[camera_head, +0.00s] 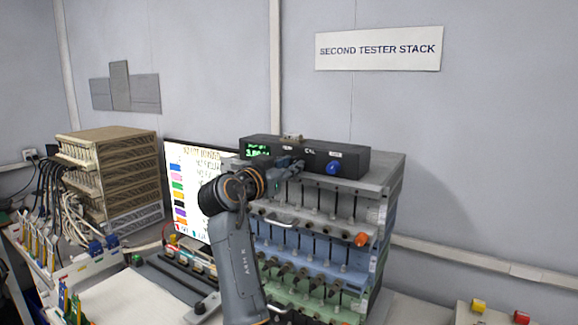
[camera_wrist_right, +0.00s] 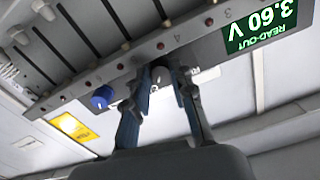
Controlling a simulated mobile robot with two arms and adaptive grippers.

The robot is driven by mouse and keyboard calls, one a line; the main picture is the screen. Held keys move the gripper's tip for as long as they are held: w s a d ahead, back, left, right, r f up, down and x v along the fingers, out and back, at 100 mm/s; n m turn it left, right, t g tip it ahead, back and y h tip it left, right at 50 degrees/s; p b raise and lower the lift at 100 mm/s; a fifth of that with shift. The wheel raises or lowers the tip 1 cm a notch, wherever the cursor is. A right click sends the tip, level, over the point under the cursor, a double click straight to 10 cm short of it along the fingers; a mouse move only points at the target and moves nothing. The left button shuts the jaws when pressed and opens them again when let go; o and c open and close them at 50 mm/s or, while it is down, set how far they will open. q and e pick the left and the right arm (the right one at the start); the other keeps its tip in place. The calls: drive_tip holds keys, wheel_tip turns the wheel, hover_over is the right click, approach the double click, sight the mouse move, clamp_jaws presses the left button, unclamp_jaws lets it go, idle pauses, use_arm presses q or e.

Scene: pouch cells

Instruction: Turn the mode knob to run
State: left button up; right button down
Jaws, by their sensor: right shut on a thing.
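A black control box (camera_head: 345,160) sits on top of the tester stack (camera_head: 375,185). It has a lit green display, reading 3.60 V in the wrist view (camera_wrist_right: 262,25), and a blue knob (camera_head: 333,167) to the right. My right gripper (camera_head: 292,164) is in front of the box, between display and blue knob. In the wrist view my right gripper (camera_wrist_right: 162,78) is shut on a small grey knob (camera_wrist_right: 160,73). The fingers hide most of this knob, so its pointer cannot be read. The blue knob also shows in the wrist view (camera_wrist_right: 103,97), apart from the fingers. My left gripper is not in view.
Below the box are rows of grey, blue and green cell channels with an orange knob (camera_head: 361,239). A screen (camera_head: 190,170) stands behind my right arm. A beige stack (camera_head: 110,165) with cables is at left. Yellow (camera_head: 478,305) and red (camera_head: 521,317) buttons are at lower right.

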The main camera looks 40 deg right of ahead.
drive_tip(key=n, duration=0.2)
drive_tip(key=shift+r+n, duration=0.1)
drive_tip(key=shift+n, duration=0.2)
drive_tip(key=shift+n+p, duration=0.75)
drive_tip(key=shift+n, duration=1.25)
drive_tip(key=c, duration=1.4)
unclamp_jaws()
drive_tip(key=shift+o, duration=1.4)
drive_tip(key=shift+d, duration=0.1)
drive_tip(key=v, duration=1.2)
